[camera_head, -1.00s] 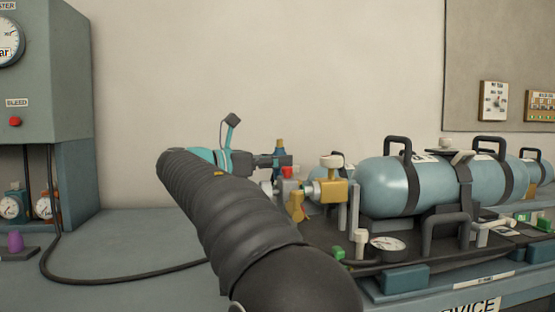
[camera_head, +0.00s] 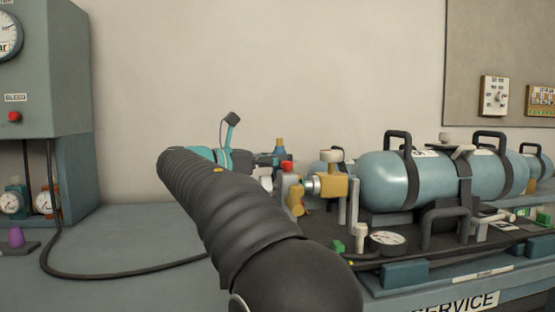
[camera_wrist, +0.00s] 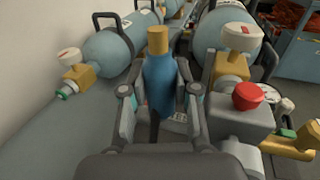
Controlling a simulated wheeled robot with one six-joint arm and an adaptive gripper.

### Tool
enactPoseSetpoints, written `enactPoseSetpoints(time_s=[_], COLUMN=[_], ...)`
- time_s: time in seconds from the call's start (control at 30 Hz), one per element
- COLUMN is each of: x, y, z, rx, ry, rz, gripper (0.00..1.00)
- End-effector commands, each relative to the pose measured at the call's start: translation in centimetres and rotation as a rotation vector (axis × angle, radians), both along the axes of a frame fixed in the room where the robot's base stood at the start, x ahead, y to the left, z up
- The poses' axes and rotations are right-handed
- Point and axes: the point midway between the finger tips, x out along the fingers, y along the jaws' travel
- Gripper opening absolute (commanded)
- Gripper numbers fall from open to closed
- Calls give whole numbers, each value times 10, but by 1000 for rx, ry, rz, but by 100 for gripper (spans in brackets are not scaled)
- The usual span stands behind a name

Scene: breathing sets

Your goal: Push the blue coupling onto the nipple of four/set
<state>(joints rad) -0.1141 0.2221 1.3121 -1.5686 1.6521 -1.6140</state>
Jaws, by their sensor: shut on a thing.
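The blue coupling (camera_wrist: 159,88) has a brass top and stands upright between the two fingers of my gripper (camera_wrist: 158,104) in the wrist view. The gripper is shut on it. In the head view the brass top (camera_head: 279,143) shows above the gripper (camera_head: 272,160), and my dark arm covers much of that area. Just right of the coupling is a grey block with a red knob (camera_wrist: 249,96), with a brass fitting (camera_wrist: 296,145) at its right side. I cannot tell which part is the nipple of four/set.
Blue cylinders (camera_head: 385,183) with black handles lie on a dark tray to the right, with a white-capped brass valve (camera_head: 333,183) and a gauge (camera_head: 388,239). A green cabinet (camera_head: 45,75) stands left.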

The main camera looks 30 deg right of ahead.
Motion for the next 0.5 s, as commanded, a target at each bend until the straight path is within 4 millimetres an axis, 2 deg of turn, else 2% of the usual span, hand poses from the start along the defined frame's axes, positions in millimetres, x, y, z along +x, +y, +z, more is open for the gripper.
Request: enactPoseSetpoints(time_s=[0.1, 0.5], x=[-1, -1], y=[0, 0], z=[10, 20], rx=[-5, -6], ry=[-8, -7], rz=[2, 2], gripper=[0, 0])
